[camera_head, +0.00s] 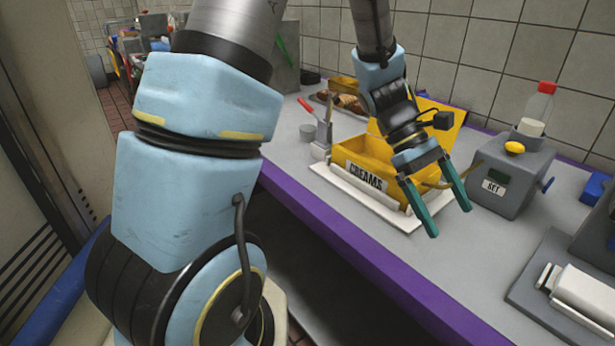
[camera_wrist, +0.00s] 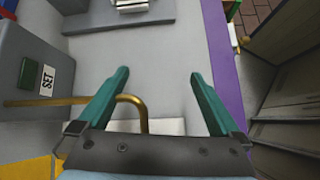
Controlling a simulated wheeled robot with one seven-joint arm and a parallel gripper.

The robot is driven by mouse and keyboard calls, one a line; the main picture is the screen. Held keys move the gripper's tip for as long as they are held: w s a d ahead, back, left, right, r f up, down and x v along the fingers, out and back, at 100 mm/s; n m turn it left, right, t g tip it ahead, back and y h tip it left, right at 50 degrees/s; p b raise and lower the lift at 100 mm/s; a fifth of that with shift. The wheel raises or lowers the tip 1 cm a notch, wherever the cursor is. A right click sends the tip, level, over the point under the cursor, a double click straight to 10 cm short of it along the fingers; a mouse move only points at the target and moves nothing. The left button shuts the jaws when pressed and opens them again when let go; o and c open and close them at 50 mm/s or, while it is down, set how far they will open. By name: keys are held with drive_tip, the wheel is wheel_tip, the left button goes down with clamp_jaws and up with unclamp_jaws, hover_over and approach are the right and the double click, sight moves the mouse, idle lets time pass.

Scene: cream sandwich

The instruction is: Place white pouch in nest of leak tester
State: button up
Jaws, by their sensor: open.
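My gripper (camera_head: 449,220) is open and empty, its teal fingers pointing down above the counter in front of the yellow box. In the wrist view its fingertips (camera_wrist: 160,75) are apart with bare grey counter beyond them. A white pouch-like thing with a small spout end (camera_head: 583,293) lies on a grey base plate (camera_head: 530,297) at the right, cut by the frame edge. Part of a white thing on that plate shows at the top of the wrist view (camera_wrist: 130,5). A grey machine labelled SET (camera_head: 508,180) has a brass tube. I cannot tell which unit is the leak tester.
An open yellow box marked CREAMS (camera_head: 372,165) sits on a white board (camera_head: 340,183) beside my gripper. The counter's purple front edge (camera_head: 350,245) is near. Counter between machine and edge is clear.

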drive_tip(key=w+a+t, duration=0.1)
drive_tip(key=w+a, duration=0.1)
drive_tip(key=a, duration=0.2)
drive_tip(key=w+a+m+t+y, duration=0.1)
drive_tip(key=w+a, duration=0.1)
drive_tip(key=a, duration=0.3)
drive_tip(key=w+a+f+m+t+y, duration=0.1)
drive_tip(key=a, duration=0.3)
drive_tip(key=shift+w+a+t, duration=0.3)
drive_tip(key=shift+w+a, duration=0.05)
drive_tip(key=shift+w, duration=0.05)
drive_tip(key=w+a+m+t+y, duration=0.1)
drive_tip(key=w+a+m+t, duration=0.1)
drive_tip(key=a, duration=0.7)
drive_tip(key=w+a+r+m+t+y, duration=0.1)
drive_tip(key=w+a+m+t+y, duration=0.1)
drive_tip(key=a, duration=0.7)
drive_tip(key=shift+m+t, duration=0.3)
drive_tip(key=shift+t, duration=0.2)
